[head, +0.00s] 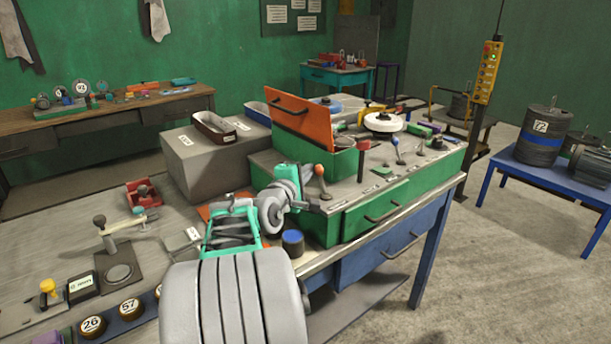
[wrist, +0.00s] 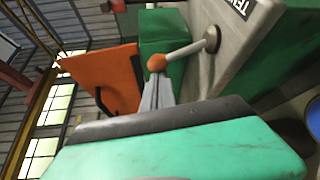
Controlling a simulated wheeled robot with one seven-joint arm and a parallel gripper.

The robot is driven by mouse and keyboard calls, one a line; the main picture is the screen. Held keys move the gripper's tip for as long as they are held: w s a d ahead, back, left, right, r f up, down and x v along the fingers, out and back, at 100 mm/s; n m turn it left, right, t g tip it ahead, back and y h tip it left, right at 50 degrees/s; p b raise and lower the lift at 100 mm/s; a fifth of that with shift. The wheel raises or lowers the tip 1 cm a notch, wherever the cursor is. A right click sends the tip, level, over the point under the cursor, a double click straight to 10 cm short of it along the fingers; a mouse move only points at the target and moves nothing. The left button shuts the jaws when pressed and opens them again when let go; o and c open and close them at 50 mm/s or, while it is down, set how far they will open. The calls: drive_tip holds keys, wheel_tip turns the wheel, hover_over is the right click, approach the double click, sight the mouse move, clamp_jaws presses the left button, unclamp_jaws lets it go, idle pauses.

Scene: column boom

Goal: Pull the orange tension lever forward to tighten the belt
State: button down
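The orange tension lever has a round orange knob (wrist: 157,63) on a metal rod that runs to a round pivot on a grey plate, whose partly cut-off label begins "TEN". In the head view the orange knob (head: 319,170) stands at the near left corner of the green machine, just right of my gripper (head: 306,172). In the wrist view the grey fingers of my gripper (wrist: 158,78) lie close together, with their tips right at the knob. The knob stays visible at the tips. I cannot tell whether the fingers grip it, touch it or stop just short.
An open orange lid (head: 302,128) rises from the green box behind the lever. A blue-topped cylinder (head: 293,243) stands below my wrist. A grey block (head: 200,165) is left of the machine. Other small levers (head: 396,145) and a white wheel (head: 383,122) sit farther right.

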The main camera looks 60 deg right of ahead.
drive_tip(key=shift+s+b, duration=0.15)
drive_tip(key=shift+b, duration=0.15)
drive_tip(key=m+b, duration=0.1)
drive_tip(key=b, duration=0.1)
drive_tip(key=s+m+h+b, duration=0.1)
drive_tip(key=b, duration=0.2)
drive_tip(key=shift+s+a+f, duration=0.1)
drive_tip(key=shift+s+a, duration=0.15)
drive_tip(key=shift+a, duration=0.15)
drive_tip(key=s+m+h+b, duration=0.1)
drive_tip(key=m+b, duration=0.1)
drive_tip(key=b, duration=0.2)
drive_tip(key=s+a+m+h+b, duration=0.1)
drive_tip(key=m+b, duration=0.1)
drive_tip(key=b, duration=0.2)
drive_tip(key=shift+s+a+b, duration=0.1)
drive_tip(key=shift+s+b, duration=0.05)
drive_tip(key=shift+b, duration=0.2)
drive_tip(key=m+b, duration=0.1)
drive_tip(key=b, duration=0.1)
drive_tip(key=s+m+g+h+b, duration=0.1)
drive_tip(key=b, duration=0.1)
drive_tip(key=s+a+m+b, duration=0.1)
drive_tip(key=b, duration=0.2)
drive_tip(key=shift+r+m+g+h, duration=0.3)
drive_tip(key=shift+h, duration=0.1)
drive_tip(key=shift+s+a+r+m+g+b, duration=0.15)
drive_tip(key=shift+s+r+m+g+b, duration=0.2)
drive_tip(key=shift+m+b, duration=0.35)
drive_tip(key=shift+f, duration=0.1)
